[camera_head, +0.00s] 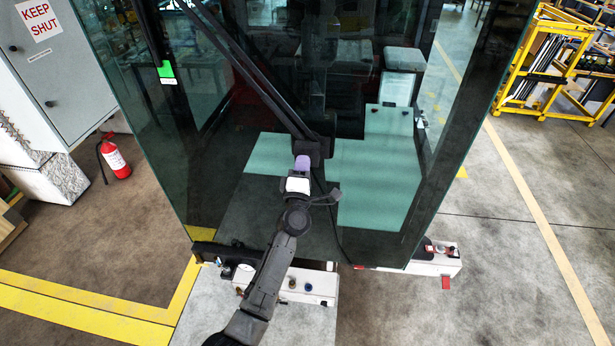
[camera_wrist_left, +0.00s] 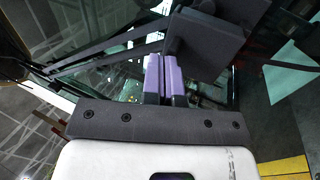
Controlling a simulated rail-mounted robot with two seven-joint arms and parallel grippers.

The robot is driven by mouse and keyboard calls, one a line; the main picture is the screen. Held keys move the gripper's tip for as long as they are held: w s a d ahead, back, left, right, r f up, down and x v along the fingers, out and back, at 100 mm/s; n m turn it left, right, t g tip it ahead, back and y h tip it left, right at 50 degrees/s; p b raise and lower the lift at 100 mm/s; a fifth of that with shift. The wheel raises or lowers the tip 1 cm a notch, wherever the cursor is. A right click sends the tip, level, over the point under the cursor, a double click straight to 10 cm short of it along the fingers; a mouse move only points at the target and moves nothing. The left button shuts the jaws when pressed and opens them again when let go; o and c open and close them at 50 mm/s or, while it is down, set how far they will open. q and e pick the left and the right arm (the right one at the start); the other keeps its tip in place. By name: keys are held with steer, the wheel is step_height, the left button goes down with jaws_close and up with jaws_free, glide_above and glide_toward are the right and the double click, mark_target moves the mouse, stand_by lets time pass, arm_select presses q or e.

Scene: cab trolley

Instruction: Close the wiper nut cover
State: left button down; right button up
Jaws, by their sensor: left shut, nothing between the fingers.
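The wiper nut cover is a dark piece at the base of the wiper arm, on the lower part of the windscreen. In the head view the cover (camera_head: 312,147) sits just beyond my left gripper (camera_head: 302,163). In the left wrist view the cover (camera_wrist_left: 212,40) is a dark angular flap, tilted up off the glass; its hinge is not clear. My left gripper (camera_wrist_left: 163,78) has purple fingers pressed together with nothing between them. The fingertips are close to the cover's lower left side; I cannot tell whether they touch it. My right gripper is not in view.
The dark wiper arm (camera_head: 245,65) runs up the glass to the upper left. The large windscreen (camera_head: 170,130) fills the middle. A white trolley base (camera_head: 310,284) lies below it. A red extinguisher (camera_head: 114,157) and a yellow rack (camera_head: 550,65) stand farther off.

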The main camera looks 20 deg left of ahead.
arm_select(q)
steer(key=shift+w+a+r, duration=0.15)
steer(key=shift+w+r, duration=0.1)
steer(key=shift+r, duration=0.2)
stand_by(0.4)
